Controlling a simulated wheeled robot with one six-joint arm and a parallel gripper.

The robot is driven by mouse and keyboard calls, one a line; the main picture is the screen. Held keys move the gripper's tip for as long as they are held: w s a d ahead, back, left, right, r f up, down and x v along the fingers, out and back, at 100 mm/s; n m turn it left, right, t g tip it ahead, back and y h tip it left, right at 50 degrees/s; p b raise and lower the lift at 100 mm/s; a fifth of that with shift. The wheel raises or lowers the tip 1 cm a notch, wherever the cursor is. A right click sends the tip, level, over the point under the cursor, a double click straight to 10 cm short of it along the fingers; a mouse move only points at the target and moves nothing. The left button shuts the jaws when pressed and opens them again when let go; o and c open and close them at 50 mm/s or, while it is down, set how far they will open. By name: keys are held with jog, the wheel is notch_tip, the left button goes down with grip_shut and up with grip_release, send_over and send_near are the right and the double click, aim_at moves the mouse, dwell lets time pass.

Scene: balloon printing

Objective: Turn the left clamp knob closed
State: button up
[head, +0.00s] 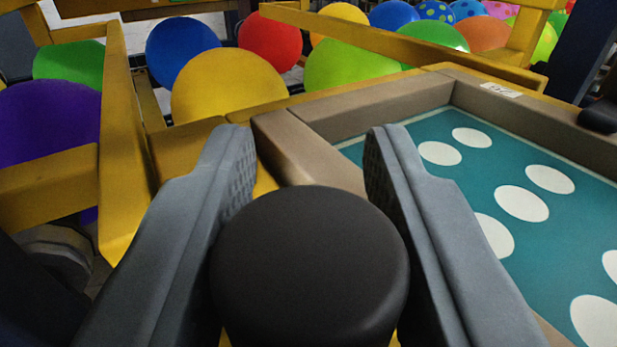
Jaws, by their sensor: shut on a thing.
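The clamp knob (311,265) is a thick, black, round-topped knob at the bottom middle of the head view. My gripper (310,165) has its two grey fingers on either side of the knob, one at its left and one at its right. The fingers are shut on the knob, and their tips reach past its far side. The knob's lower part and whatever it is mounted on are hidden. A teal printing screen (455,185) with white ovals lies in a brown-grey frame (540,118) to the right of the knob.
Yellow metal beams (118,130) stand at the left and run across the back. Many coloured balloons lie behind them, including a yellow one (228,85), a purple one (45,125) and a red one (270,42). A black knob-like part (600,115) shows at the right edge.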

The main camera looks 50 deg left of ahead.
jog(key=shift+r+m+t+h, duration=0.15)
jog(key=shift+m+t+h, duration=0.35)
jog(key=shift+m+t, duration=0.1)
jog(key=shift+w+d, duration=0.1)
jog(key=o, duration=1)
jog(key=shift+c, duration=0.2)
jog(key=shift+n+g+y, duration=0.3)
